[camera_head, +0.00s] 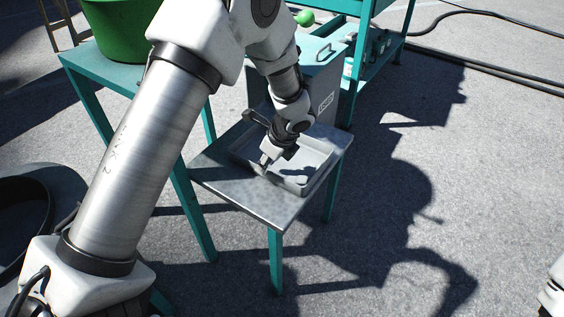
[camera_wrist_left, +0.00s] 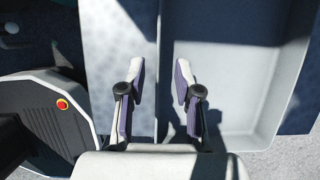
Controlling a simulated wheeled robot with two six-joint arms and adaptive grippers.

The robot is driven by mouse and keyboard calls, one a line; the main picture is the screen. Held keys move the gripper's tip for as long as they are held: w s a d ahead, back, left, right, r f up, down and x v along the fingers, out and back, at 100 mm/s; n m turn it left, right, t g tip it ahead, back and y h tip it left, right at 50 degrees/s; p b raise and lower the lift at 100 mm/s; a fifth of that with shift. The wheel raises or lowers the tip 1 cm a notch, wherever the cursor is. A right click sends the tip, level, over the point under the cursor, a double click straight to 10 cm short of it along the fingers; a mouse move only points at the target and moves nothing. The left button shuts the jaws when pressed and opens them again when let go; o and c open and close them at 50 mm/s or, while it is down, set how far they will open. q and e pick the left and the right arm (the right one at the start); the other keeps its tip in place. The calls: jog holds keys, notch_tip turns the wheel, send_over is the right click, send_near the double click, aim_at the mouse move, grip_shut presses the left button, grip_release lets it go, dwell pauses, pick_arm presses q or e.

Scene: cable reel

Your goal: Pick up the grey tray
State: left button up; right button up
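The grey tray (camera_head: 314,160) is a shallow rectangular pan lying on a small teal-legged table. In the left wrist view the grey tray (camera_wrist_left: 245,100) fills the right side. My left gripper (camera_head: 264,162) points down at the tray's near-left edge. In the left wrist view my left gripper (camera_wrist_left: 161,75) is open, with its two fingers apart and the tray's side wall seen between them. I cannot tell whether either finger touches the wall. My left arm hides part of the tray's far side. My right gripper is not in view.
The small table (camera_head: 255,196) has a bare strip left of the tray. A grey box (camera_head: 325,75) with a handle and label stands behind it. A green bucket (camera_head: 122,30) is on a teal bench at upper left. Black cables (camera_head: 490,72) lie at upper right.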

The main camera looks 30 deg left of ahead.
pick_arm(q)
jog(key=b+x, duration=0.1)
jog(key=x, duration=0.2)
jog(key=shift+a+f, duration=0.2)
jog(key=shift+f, duration=0.15)
jog(key=shift+s+r, duration=0.1)
jog(key=shift+r, duration=0.05)
grip_shut()
